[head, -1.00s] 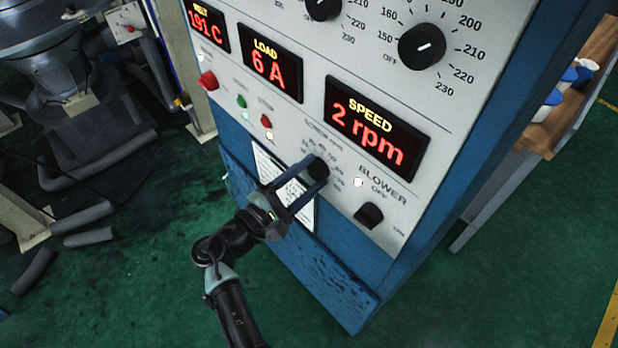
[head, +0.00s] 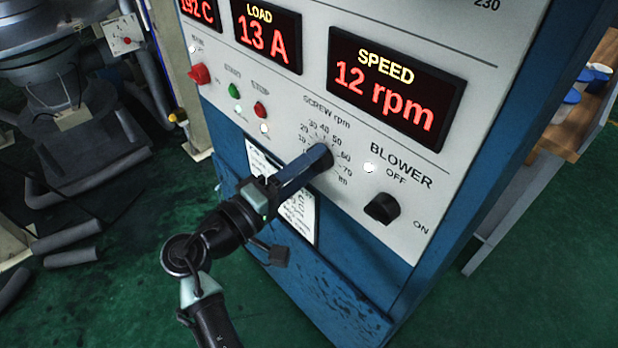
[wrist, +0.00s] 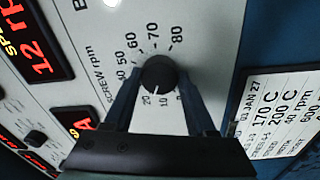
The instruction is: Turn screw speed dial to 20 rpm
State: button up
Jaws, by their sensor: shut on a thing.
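The screw speed dial (wrist: 158,72) is a round black knob with a white pointer line. In the wrist view the pointer is between the 20 and 10 marks. My gripper (wrist: 157,88) has one finger on each side of the knob and is shut on it. In the head view my gripper (head: 316,162) covers most of the knob, under the SCREW rpm label. The speed display (head: 392,85) reads 12 rpm in red.
The load display (head: 267,37) reads 13 A. A black blower knob (head: 381,208) is right of the dial. A red knob (head: 200,74), a green button (head: 234,91) and a red button (head: 260,109) are to the left. A shelf (head: 575,128) with blue-lidded pots stands at right.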

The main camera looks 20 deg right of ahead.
jog(key=shift+m+b, duration=0.55)
jog(key=shift+m, duration=0.15)
jog(key=o, duration=1.4)
jog(key=shift+a, duration=0.1)
jog(key=v, duration=1.3)
jog(key=shift+w, duration=0.15)
